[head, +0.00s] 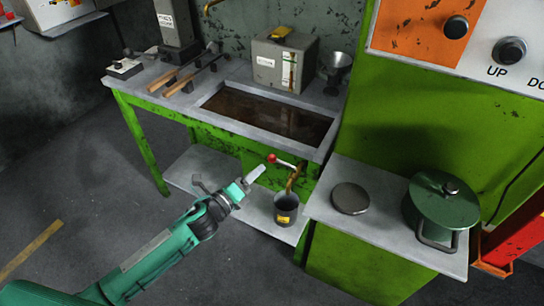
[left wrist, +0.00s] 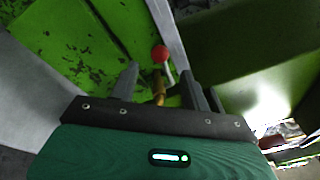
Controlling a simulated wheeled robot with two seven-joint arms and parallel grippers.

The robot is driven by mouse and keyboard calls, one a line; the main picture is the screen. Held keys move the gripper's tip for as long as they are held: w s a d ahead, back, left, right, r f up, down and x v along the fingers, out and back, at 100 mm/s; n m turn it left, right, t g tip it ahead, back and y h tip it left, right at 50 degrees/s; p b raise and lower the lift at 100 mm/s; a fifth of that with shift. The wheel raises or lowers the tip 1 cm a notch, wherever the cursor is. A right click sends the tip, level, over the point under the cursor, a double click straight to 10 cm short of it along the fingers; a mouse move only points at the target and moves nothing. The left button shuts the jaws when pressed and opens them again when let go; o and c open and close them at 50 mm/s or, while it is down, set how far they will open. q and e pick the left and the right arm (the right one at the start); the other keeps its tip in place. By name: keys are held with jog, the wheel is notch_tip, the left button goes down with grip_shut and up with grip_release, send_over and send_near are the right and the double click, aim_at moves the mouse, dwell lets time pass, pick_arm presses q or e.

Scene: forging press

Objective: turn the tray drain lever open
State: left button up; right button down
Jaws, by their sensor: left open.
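The drain lever (head: 286,163) has a red ball knob (head: 272,158) on a pale arm that points left, above a brass spout (head: 292,178) at the tray's front. In the left wrist view the knob (left wrist: 160,53) and the brass fitting (left wrist: 158,88) appear between my fingers, beyond the tips. The tray (head: 322,152) is sunk in the bench and holds dark brown liquid. My left gripper (head: 229,177) is open and empty, left of and a little below the knob, apart from it. My right gripper is not in view.
A dark bucket (head: 286,211) with a yellow label stands under the spout on the low shelf (head: 190,166). To the right, a side table (head: 385,225) bears a grey disc (head: 350,198) and a green lidded pot (head: 438,207).

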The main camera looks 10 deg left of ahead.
aim_at(272, 157)
pick_arm(q)
jog(key=x, duration=0.8)
jog(key=shift+w+d+p, duration=0.2)
jog(key=shift+w+p, duration=0.15)
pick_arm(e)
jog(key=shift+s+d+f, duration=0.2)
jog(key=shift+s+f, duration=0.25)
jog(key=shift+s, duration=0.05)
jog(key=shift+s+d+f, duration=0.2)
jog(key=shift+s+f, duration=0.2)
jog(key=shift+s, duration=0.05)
pick_arm(q)
grip_shut()
